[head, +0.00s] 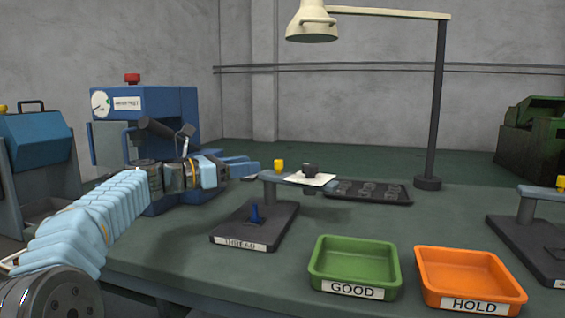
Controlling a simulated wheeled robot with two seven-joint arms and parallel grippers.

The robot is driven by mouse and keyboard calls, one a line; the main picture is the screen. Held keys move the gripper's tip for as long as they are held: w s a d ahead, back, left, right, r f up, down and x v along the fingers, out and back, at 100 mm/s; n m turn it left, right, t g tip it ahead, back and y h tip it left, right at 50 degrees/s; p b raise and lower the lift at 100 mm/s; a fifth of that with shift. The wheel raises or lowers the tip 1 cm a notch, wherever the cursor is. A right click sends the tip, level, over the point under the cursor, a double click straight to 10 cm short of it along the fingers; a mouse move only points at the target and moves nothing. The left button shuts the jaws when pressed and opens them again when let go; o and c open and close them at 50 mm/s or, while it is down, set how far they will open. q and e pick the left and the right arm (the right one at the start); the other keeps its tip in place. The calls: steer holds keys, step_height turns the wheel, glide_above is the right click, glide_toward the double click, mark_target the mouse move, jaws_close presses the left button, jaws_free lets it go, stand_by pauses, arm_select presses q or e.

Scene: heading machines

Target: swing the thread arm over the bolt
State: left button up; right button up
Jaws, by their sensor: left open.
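The thread stand has a dark base (276,224) labelled THREAD, with a post carrying a grey-blue swing arm (290,181). A yellow knob (279,164) stands up from the arm's left part. My right gripper is out of view.
A green GOOD tray (354,287) and an orange HOLD tray (470,303) sit in front. A dark tray (369,200) of small parts lies behind. A lamp (436,110) stands at the back. A second stand (522,235) is at the right; a blue machine (165,103) is behind my left arm.

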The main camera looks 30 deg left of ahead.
arm_select(q)
steer(key=p+x, duration=0.1)
steer(key=x, duration=0.8)
steer(key=shift+w+d, duration=0.2)
jaws_close()
